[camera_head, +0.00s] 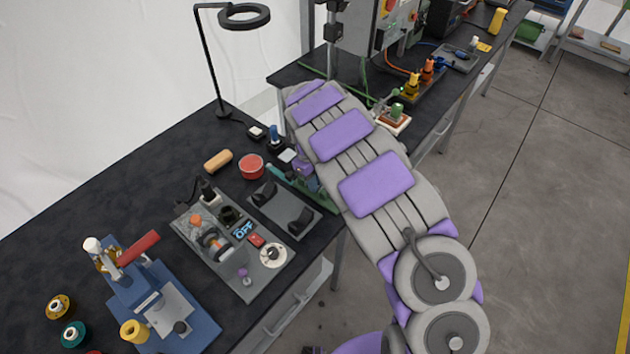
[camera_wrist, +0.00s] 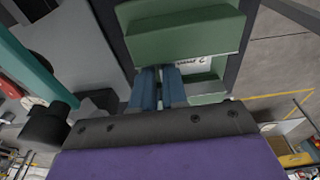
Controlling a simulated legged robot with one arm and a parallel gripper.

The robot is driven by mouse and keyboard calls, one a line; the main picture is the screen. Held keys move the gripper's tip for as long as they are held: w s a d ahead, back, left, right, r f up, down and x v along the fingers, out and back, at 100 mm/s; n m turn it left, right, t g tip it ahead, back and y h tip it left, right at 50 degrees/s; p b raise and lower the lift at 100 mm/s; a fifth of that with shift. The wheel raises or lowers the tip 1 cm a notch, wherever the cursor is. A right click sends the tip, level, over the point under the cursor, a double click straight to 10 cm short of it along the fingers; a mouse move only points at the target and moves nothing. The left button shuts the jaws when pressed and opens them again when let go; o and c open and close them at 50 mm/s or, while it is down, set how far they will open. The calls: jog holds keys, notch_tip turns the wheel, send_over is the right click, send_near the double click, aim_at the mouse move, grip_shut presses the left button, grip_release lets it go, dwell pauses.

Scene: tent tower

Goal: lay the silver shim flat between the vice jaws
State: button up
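The vice shows in the wrist view as a large green block (camera_wrist: 185,32) and a smaller green part (camera_wrist: 208,98), with a pale, lettered surface between them. In the head view the green vice (camera_head: 312,186) is partly hidden by my arm. My gripper (camera_wrist: 159,88) has two blue fingers close together, reaching up to the near edge of the large green block. Only a narrow gap shows between them, and I cannot tell whether they hold anything. I cannot make out the silver shim in either view; it may be hidden by the fingers or the vice.
A grey tray with two dark blocks (camera_head: 288,222) lies left of the vice. A red round tin (camera_head: 251,166) and a grey fixture board (camera_head: 262,280) are farther left. A teal bar (camera_wrist: 22,55) runs along the left in the wrist view. The table edge is close to the vice.

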jog(key=shift+o, duration=1.2)
jog(key=shift+a, duration=0.15)
jog(key=shift+r, duration=0.1)
notch_tip(320, 180, up, 12)
jog(key=w+a+p, duration=0.1)
jog(key=p, duration=0.2)
jog(key=s+d+r+n, duration=0.4)
jog(key=s+d+r, duration=0.25)
jog(key=d, duration=0.25)
jog(key=s+d+r+n, duration=0.6)
jog(key=s+d+n, duration=0.1)
jog(key=s, duration=0.3)
jog(key=s+d+f+n+y, duration=0.1)
jog(key=s+f+n, duration=0.1)
jog(key=s+n, duration=1.2)
jog(key=s, duration=1)
jog(key=shift+s+d+n+g, duration=0.2)
jog(key=shift+n+g, duration=0.1)
jog(key=shift+g, duration=0.1)
